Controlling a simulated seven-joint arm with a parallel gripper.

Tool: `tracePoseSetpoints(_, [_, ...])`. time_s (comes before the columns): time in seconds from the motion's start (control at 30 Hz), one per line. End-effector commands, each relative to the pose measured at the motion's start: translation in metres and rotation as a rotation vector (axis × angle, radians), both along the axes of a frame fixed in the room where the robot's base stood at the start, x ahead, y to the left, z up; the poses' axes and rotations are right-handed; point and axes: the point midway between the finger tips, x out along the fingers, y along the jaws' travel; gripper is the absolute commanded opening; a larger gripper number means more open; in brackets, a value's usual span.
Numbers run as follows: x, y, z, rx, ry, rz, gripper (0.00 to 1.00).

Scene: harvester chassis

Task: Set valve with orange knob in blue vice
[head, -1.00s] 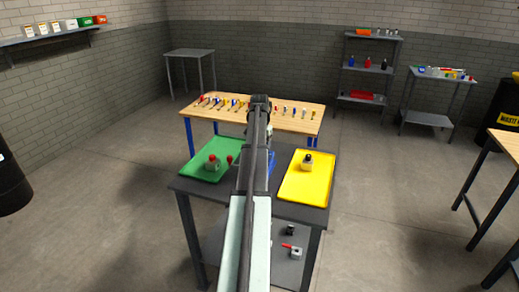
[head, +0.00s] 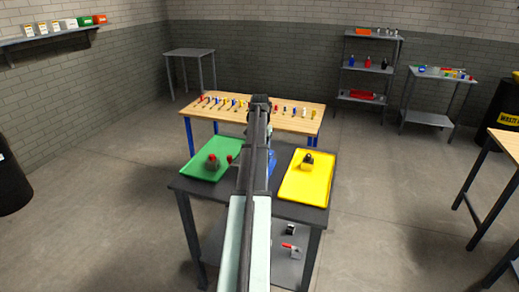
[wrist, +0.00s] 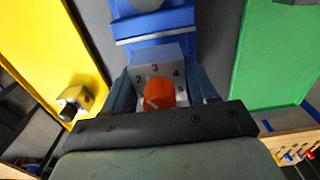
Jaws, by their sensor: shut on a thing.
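The valve (wrist: 142,74) shows in the wrist view as a pale block with an orange knob (wrist: 160,93) and numbers on its face. My gripper (wrist: 162,92) is shut on this block, with a finger on each side of it. The blue vice (wrist: 155,24) lies just beyond the block in the wrist view; whether the block touches it or sits in it, I cannot tell. In the head view, my arm hides the valve and most of the vice, and only a blue part of the vice (head: 271,162) shows.
The green tray (head: 194,172) holds a red-knobbed valve (head: 212,162), with another red knob near my arm. The yellow tray (head: 305,190) holds a black-knobbed valve (head: 307,163). A wooden bench (head: 290,122) with a row of tools stands behind. More parts lie on the lower shelf.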

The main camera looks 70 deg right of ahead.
Motion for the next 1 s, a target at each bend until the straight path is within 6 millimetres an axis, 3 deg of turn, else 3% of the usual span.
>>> tracePoseSetpoints(1.0, [0.0,0.0,-0.018,0.0,0.0,0.0,0.15])
